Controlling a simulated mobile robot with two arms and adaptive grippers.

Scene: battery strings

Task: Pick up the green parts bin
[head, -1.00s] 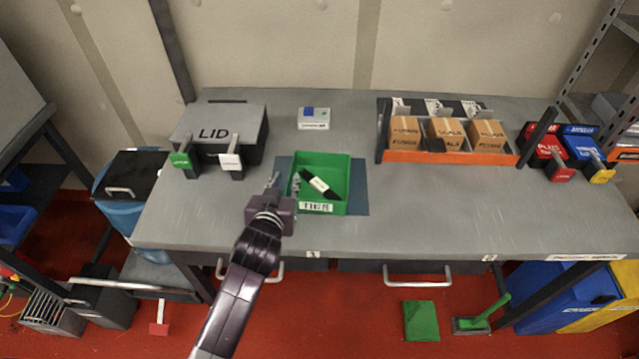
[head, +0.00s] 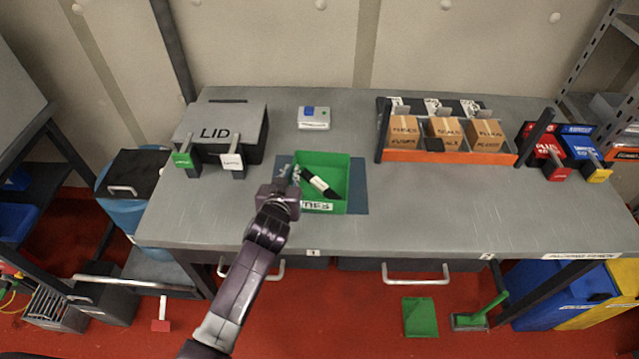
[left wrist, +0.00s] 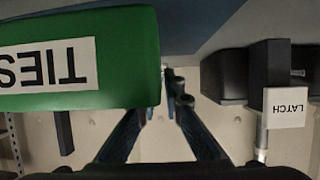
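The green parts bin (head: 336,172) stands on a dark blue mat (head: 361,190) on the grey workbench. It holds a black item with a white band (head: 319,184), and its front label reads TIES. My left gripper (head: 290,173) is at the bin's left wall, covering its front left corner. In the left wrist view the bin (left wrist: 120,95) fills the upper left with its label upside down. The fingers (left wrist: 168,95) converge at its side edge, one partly hidden behind the bin, and look shut on the wall. My right gripper is not in view.
A grey LID box (head: 225,125) with green and white latches is left of the bin. A small white-and-blue device (head: 314,118) lies behind it. An orange rack of cardboard boxes (head: 450,157) is to the right. The bench front (head: 420,225) is clear.

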